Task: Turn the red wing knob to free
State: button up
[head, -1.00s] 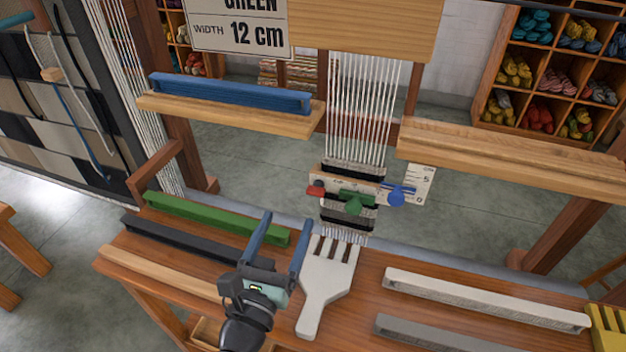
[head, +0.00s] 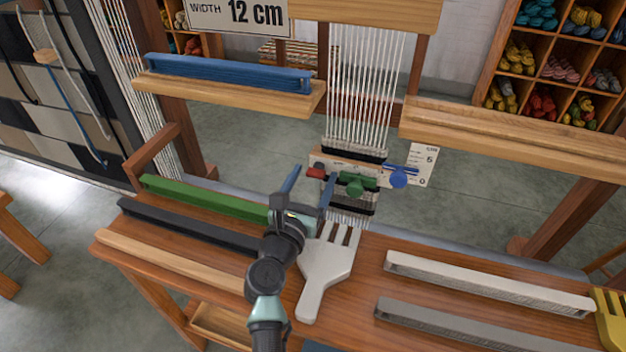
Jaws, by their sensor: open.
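The red wing knob (head: 316,172) sits at the left end of a small wooden bar clamped across the warp threads. A green wing knob (head: 353,187) is in the middle of the bar and a blue one (head: 398,180) at its right end. My gripper (head: 312,176) is open, its two blue fingers pointing up toward the bar.
A white weaving comb (head: 325,275) lies on the bench just right of my gripper. A green bar (head: 205,197) and a black bar (head: 190,228) lie left. A white bar (head: 485,283) and grey bar (head: 460,325) lie right. A blue bar (head: 230,72) rests on the upper left shelf.

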jog(key=shift+w, duration=0.2)
grip_shut()
dwell(0.3)
